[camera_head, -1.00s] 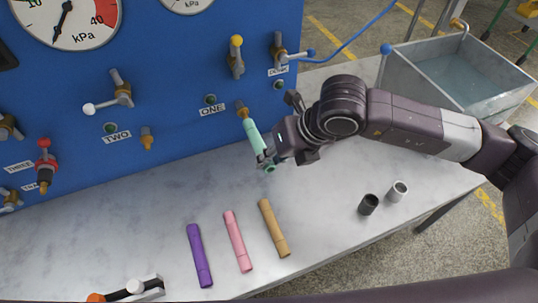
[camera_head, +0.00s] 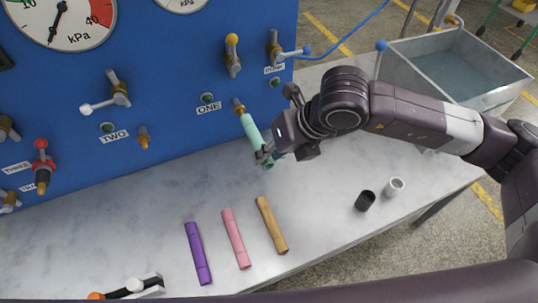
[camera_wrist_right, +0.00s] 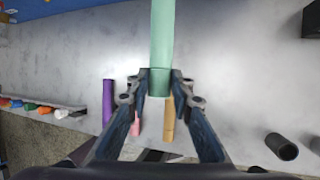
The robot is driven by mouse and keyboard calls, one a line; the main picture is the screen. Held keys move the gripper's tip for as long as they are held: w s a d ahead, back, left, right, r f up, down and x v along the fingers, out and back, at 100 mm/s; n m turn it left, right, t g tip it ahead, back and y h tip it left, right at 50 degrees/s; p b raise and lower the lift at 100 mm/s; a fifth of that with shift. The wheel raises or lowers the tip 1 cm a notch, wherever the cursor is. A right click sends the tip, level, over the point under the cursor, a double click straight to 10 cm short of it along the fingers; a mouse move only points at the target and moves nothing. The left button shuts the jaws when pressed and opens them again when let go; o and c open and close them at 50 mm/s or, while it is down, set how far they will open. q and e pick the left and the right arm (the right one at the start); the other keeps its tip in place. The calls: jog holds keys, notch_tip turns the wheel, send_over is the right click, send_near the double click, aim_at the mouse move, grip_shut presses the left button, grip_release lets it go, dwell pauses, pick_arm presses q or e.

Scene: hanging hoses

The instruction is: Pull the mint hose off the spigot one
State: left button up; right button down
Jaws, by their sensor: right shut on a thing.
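The mint hose (camera_head: 252,133) hangs at a slant from the brass spigot one (camera_head: 239,106), beside the ONE label. Its upper end still meets the spigot. My right gripper (camera_head: 265,157) is shut on the lower part of the hose, above the table. In the right wrist view the mint hose (camera_wrist_right: 161,45) runs up between the two fingers of the right gripper (camera_wrist_right: 157,88), its lower end at the fingertips. The fingers partly hide the lower end in the head view. My left gripper is not in view.
Purple (camera_head: 198,253), pink (camera_head: 235,238) and tan (camera_head: 271,225) hoses lie on the table (camera_head: 330,220). A black cup (camera_head: 365,201) and a white cup (camera_head: 394,187) stand at the right. A metal tank (camera_head: 450,75) is behind my right arm. The blue panel (camera_head: 180,60) has valves.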

jog(key=shift+r+p, duration=1.15)
jog(key=shift+r, duration=1.95)
